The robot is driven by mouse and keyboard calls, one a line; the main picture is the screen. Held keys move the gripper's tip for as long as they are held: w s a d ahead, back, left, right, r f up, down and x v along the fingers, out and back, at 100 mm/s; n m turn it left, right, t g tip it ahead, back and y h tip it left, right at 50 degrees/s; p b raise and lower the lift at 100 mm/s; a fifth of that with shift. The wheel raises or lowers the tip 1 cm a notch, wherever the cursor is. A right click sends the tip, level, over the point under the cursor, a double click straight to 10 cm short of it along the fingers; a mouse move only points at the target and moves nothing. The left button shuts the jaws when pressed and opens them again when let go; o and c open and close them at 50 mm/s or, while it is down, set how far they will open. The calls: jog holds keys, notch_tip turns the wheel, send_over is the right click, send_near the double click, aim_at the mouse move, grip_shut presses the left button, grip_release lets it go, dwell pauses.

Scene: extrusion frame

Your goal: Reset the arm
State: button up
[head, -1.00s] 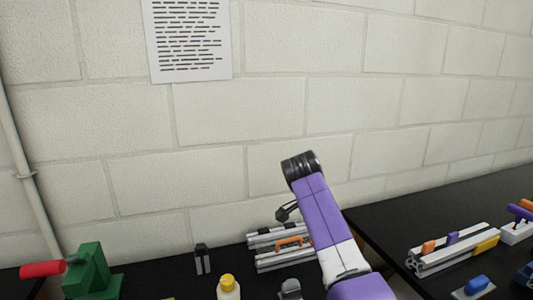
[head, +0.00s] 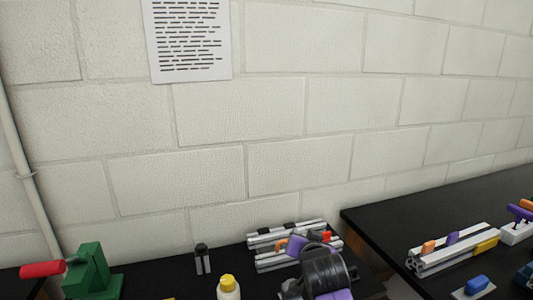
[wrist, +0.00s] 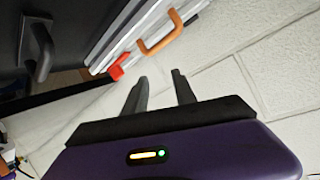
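My gripper (wrist: 160,76) shows in the wrist view with its two dark fingers apart and nothing between them. My purple and black arm (head: 325,268) is low at the bottom of the head view, in front of the aluminium extrusions. The gripper's fingers cannot be made out in the head view. In the wrist view, an extrusion with an orange handle (wrist: 160,36) and a red piece (wrist: 117,72) lies beyond the fingertips, apart from them. The extrusions (head: 287,232) lie on the black bench in the head view, partly hidden by my arm.
A green vise-like block with a red handle (head: 90,268), a dark-topped upright piece (head: 202,260) and a yellow-capped bottle (head: 228,287) stand at left. The right bench (head: 400,215) holds another extrusion (head: 453,252) and a blue-topped piece (head: 477,284). A block wall stands behind.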

jog(key=s+f+t, duration=0.1)
jog(key=s, duration=0.3)
jog(key=s+d+f+n, duration=0.1)
jog(key=s+f, duration=0.1)
jog(key=s, duration=0.2)
jog(key=s+f+n+t+y, duration=0.1)
jog(key=s+f, duration=0.1)
jog(key=s, duration=0.1)
jog(key=shift+s+d+t, duration=0.25)
jog(key=shift+s+t, duration=0.05)
jog(key=shift+s, duration=0.1)
jog(key=s+d, duration=0.2)
jog(key=s, duration=1.4)
jog(key=s+d+n, duration=0.1)
jog(key=s+d, duration=0.2)
jog(key=s, duration=1.3)
jog(key=s+d+g+h, duration=0.1)
jog(key=s+d, duration=0.2)
jog(key=s, duration=1.3)
jog(key=shift+s+d+r+n, duration=0.15)
jog(key=shift+s+r+n, duration=0.2)
jog(key=shift+r, duration=0.1)
